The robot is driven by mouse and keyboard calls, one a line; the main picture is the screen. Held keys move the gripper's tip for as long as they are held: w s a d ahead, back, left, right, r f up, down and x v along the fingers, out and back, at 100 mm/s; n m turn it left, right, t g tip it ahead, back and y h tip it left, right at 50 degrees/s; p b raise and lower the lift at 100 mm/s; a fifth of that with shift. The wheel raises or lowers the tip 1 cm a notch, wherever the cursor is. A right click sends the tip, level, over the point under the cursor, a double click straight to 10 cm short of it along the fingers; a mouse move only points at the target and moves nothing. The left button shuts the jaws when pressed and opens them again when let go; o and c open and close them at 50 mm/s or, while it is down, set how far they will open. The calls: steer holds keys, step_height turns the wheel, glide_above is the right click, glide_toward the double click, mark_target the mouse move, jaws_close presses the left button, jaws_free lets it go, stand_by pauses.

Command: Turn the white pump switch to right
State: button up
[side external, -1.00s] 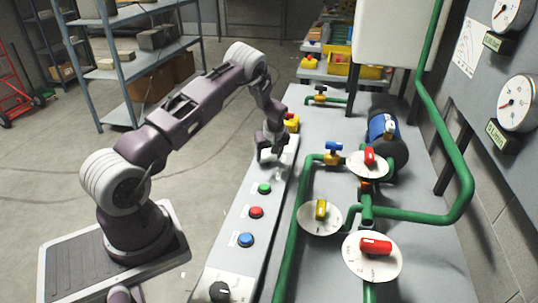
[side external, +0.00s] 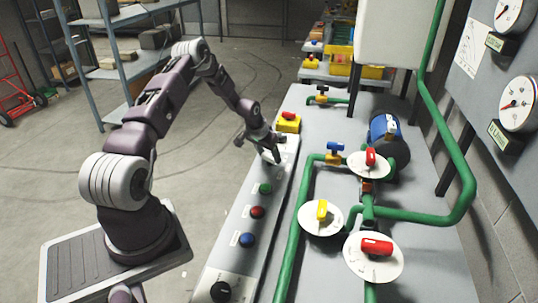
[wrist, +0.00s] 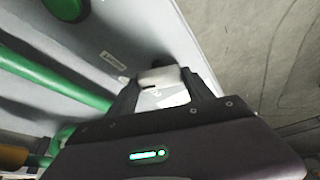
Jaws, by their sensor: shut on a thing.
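The white pump switch (wrist: 164,88) sits between the two fingers of my gripper (wrist: 166,92) in the wrist view. The fingers are shut on it, one on each side, and cover part of it. In the side external view my gripper (side external: 270,157) is low over the far half of the grey button panel (side external: 226,251). It is tilted, reaching down from the left. The switch is mostly hidden by the fingers there, so its exact angle is hard to tell.
A yellow box with a red button (side external: 288,121) stands just beyond my gripper. Green (side external: 265,188), red (side external: 257,212) and blue (side external: 247,240) buttons and a black knob (side external: 220,291) line the nearer panel. Green pipes (side external: 292,232) and valves stand to the right.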

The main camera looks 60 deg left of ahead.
steer(key=shift+a+m+h, duration=0.15)
steer(key=shift+m+h, duration=0.65)
steer(key=shift+m, duration=1.3)
steer(key=o, duration=1.4)
steer(key=shift+c, duration=0.2)
steer(key=v, duration=0.7)
steer(key=shift+s, duration=0.15)
